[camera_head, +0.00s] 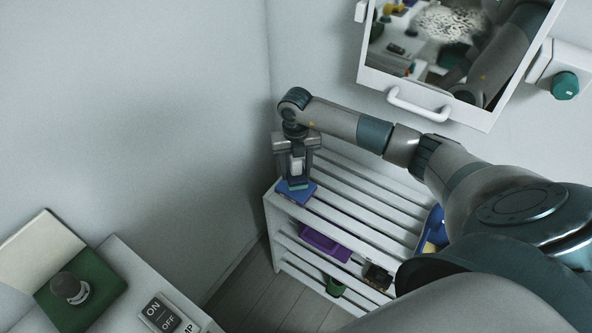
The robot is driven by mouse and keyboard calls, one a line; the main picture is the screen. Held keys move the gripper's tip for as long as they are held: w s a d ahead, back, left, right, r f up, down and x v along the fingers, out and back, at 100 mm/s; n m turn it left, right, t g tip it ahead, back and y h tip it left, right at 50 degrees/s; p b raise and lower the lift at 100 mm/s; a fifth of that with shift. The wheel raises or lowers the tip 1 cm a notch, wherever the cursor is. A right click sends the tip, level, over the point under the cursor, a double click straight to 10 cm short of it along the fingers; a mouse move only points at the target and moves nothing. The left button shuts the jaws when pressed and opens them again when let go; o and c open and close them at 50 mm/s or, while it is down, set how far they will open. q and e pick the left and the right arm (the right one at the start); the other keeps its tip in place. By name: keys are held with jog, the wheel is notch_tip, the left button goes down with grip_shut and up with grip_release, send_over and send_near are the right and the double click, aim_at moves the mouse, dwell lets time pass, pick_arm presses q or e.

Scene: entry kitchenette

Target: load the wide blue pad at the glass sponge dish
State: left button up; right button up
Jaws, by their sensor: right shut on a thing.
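A flat, wide blue pad (285,193) is at the left end of the white slatted rack's top. A small teal piece shows on its upper side, between the fingertips. My right gripper (297,183) points down over it and is shut there on the blue pad, seemingly by that teal part. I cannot tell whether the pad rests on the slats or is just above them. I cannot make out the glass sponge dish. My left gripper is not in view.
The white slatted rack (345,189) stands in the corner, its top slats mostly bare. A purple bin (325,241) sits lower; a blue container (432,228) is at right, partly behind my arm. A framed mirror (480,108) with a white handle hangs above. A counter with an ON/OFF switch is lower left.

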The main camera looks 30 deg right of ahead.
aim_at(296, 162)
jog(key=shift+r+p, duration=0.9)
jog(key=shift+r, duration=0.7)
jog(key=shift+d+r, duration=0.15)
jog(key=shift+f+b, duration=0.2)
jog(key=shift+b, duration=0.1)
